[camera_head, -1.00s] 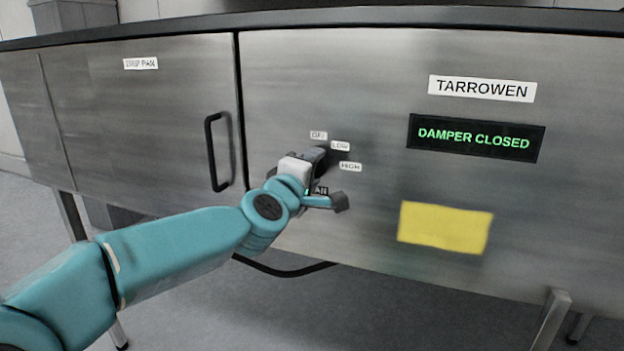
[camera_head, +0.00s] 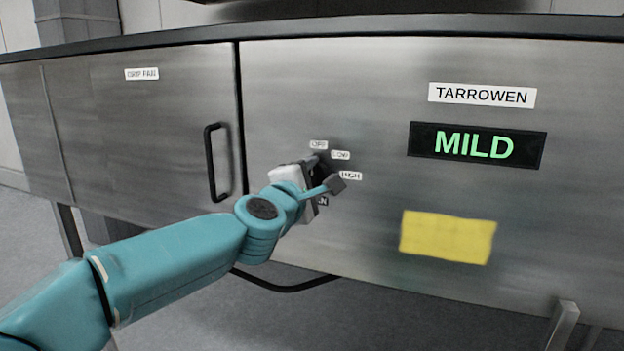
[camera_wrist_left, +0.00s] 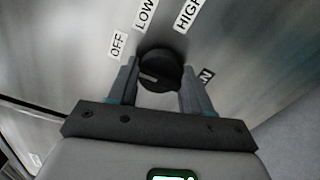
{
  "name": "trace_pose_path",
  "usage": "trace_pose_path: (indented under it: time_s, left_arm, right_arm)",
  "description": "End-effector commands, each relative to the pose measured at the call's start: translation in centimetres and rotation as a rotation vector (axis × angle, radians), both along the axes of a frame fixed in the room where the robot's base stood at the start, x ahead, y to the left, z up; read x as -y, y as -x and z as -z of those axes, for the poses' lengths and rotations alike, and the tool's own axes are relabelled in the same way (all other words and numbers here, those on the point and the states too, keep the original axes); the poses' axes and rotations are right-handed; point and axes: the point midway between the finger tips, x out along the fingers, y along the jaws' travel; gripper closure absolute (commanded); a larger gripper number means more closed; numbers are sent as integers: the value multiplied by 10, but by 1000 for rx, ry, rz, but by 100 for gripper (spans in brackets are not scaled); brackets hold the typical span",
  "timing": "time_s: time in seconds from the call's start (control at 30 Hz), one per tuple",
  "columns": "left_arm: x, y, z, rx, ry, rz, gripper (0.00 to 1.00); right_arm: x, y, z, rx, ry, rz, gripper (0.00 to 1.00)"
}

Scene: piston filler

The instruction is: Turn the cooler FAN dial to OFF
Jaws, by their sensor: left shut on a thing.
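The FAN dial (camera_wrist_left: 163,64) is a round black knob with a pale pointer mark, seen in the left wrist view. The mark lies on the knob's left side, on the same side as the OFF label (camera_wrist_left: 118,45). LOW (camera_wrist_left: 146,14) and HIGH (camera_wrist_left: 188,14) labels follow to the right. My left gripper (camera_wrist_left: 161,80) is shut on the dial, one finger on each side. In the head view the gripper (camera_head: 316,172) covers most of the dial and part of the FAN label. My right gripper is not in view.
A display (camera_head: 477,145) reads MILD in green, under a TARROWEN plate (camera_head: 482,95). A yellow blank note (camera_head: 447,237) is below it. A black door handle (camera_head: 216,163) stands left of my gripper. The steel panel around the dial is otherwise flat.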

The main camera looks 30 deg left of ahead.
Motion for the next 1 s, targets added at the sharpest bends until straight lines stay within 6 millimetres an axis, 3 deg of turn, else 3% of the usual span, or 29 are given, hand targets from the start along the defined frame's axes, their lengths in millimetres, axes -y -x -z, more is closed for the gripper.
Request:
trace_pose_path:
  time_s: [0.23,0.27,0.33,0.73,0.87,1.0]
  left_arm:
    - [0,0,1,-1,4,-2,81]
    - [0,0,1,-1,4,-2,48]
    - [0,0,1,-1,4,-2,25]
    - [2,8,-1,1,2,0,25]
    - [8,32,-1,3,1,1,25]
    - [17,69,-3,4,1,2,25]
  right_arm:
    - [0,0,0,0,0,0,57]
    - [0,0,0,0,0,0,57]
    - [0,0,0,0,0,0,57]
    - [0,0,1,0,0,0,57]
    - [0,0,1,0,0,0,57]
    - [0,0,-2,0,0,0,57]
